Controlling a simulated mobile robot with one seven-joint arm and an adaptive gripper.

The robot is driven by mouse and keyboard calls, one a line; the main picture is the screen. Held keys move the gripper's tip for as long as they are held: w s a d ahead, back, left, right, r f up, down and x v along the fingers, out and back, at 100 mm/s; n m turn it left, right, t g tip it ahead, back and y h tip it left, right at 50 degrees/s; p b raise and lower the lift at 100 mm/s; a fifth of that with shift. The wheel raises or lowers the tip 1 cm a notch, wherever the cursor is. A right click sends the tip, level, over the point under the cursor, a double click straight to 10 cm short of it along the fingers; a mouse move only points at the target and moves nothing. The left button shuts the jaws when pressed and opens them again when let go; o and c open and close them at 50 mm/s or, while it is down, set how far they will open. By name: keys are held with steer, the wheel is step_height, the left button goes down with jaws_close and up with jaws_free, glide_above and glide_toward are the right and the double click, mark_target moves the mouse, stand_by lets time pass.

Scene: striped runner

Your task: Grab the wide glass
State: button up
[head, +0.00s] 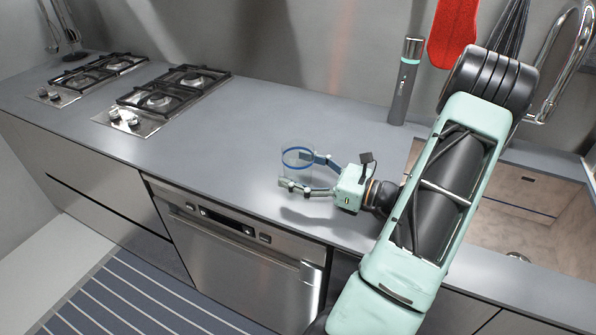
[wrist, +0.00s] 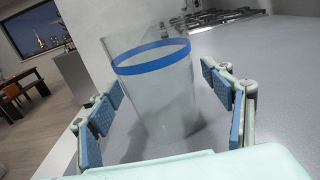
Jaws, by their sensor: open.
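The wide glass (head: 298,164) is clear with a blue band near its rim and stands upright on the grey counter. In the wrist view the glass (wrist: 155,95) is between the two blue-padded fingers, with a visible gap on the right side. My gripper (head: 305,174) is open around the glass, coming from the right, low over the counter. It also shows in the wrist view (wrist: 163,118). The base of the glass is partly hidden by the near finger in the head view. I cannot tell whether the left finger touches it.
The grey counter (head: 225,135) is clear left of the glass up to the gas hobs (head: 160,98). A dark grey cylinder (head: 404,80) stands at the back near the wall. A sink (head: 490,190) lies to the right, partly behind my arm. The counter's front edge is close.

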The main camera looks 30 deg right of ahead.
steer(key=c, duration=1.4)
steer(key=shift+r, duration=0.1)
steer(key=shift+c, duration=0.2)
